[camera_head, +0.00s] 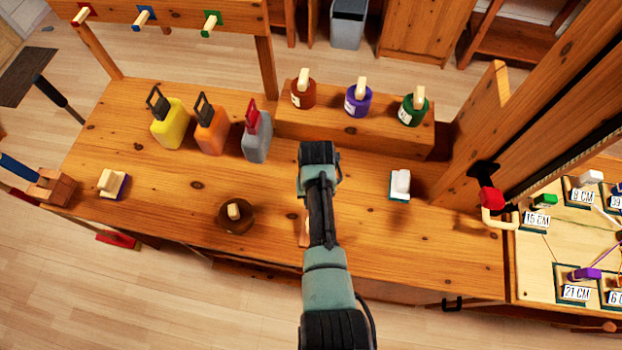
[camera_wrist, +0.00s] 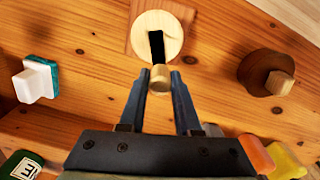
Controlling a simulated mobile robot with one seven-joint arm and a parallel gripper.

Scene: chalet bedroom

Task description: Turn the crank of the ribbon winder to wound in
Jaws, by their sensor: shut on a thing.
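The ribbon winder shows in the wrist view as a pale round wooden disc (camera_wrist: 170,28) on a square wooden base. A black crank arm (camera_wrist: 156,45) runs from the disc towards my gripper and ends in a round wooden knob (camera_wrist: 160,78). My gripper (camera_wrist: 158,80) has its two dark fingers on either side of this knob and is shut on it. In the head view my arm covers the gripper and nearly all of the winder; only a sliver of pale wood (camera_head: 304,230) shows beside the arm.
A brown round piece with a peg (camera_head: 235,213) stands left of my arm, a white-and-green block (camera_head: 400,184) right. Yellow (camera_head: 170,124), orange (camera_head: 210,130) and grey (camera_head: 256,143) bottles stand behind left. A raised wooden shelf (camera_head: 350,133) bears several jars. A post stands at right.

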